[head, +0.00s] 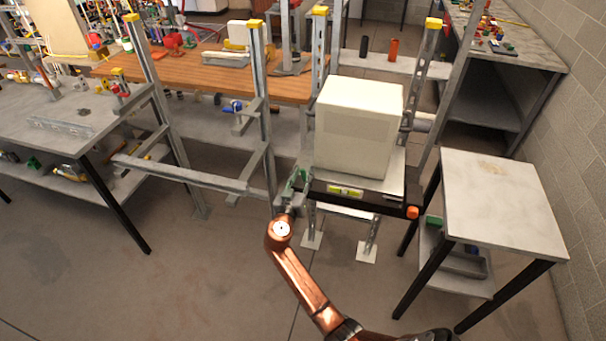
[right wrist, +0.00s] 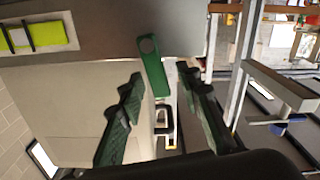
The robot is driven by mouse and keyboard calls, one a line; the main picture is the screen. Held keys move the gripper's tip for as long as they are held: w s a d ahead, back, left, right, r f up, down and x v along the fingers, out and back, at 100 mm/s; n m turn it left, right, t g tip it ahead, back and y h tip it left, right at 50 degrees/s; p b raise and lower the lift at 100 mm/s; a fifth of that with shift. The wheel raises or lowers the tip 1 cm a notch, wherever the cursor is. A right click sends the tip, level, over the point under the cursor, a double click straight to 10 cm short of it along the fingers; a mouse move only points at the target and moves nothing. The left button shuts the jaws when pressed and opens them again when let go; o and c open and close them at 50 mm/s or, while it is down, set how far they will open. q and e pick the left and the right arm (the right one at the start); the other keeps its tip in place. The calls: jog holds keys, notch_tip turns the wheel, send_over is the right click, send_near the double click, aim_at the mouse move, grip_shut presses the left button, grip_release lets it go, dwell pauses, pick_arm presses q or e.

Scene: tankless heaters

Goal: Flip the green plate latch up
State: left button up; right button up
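The green plate latch (right wrist: 152,66) is a flat green strip with a round hole near one end. In the right wrist view it lies over the edge of a grey panel. In the head view it is small and partly mixed with my gripper at the left front corner of the heater's shelf. My right gripper (head: 288,196) is at that corner. In the right wrist view its green-padded fingers (right wrist: 160,75) are spread and empty, with the latch showing between their tips. I cannot tell whether they touch it. My left gripper is not in view.
A cream box (head: 358,128) stands on the dark-fronted shelf (head: 372,199), which carries a yellow-green level (head: 345,191) and an orange knob (head: 412,212). Metal uprights (head: 261,110) stand close on the left. A grey table (head: 502,205) is at right. Floor is clear in front.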

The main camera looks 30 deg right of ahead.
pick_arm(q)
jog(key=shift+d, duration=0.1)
pick_arm(e)
grip_shut()
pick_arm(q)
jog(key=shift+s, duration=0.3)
pick_arm(e)
jog(key=m+b, duration=0.1)
jog(key=b, duration=0.3)
jog(key=shift+s+d+f+m, duration=0.2)
jog(key=shift+f+m, duration=0.2)
jog(key=shift+s+d+r+m+b, duration=0.15)
jog(key=shift+r+m+b, duration=0.1)
jog(key=shift+m+b, duration=0.25)
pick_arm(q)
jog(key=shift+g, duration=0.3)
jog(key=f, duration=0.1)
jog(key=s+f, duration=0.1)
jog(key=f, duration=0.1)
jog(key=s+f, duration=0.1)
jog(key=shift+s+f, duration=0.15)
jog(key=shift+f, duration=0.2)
pick_arm(e)
jog(key=shift+r, duration=0.1)
grip_release()
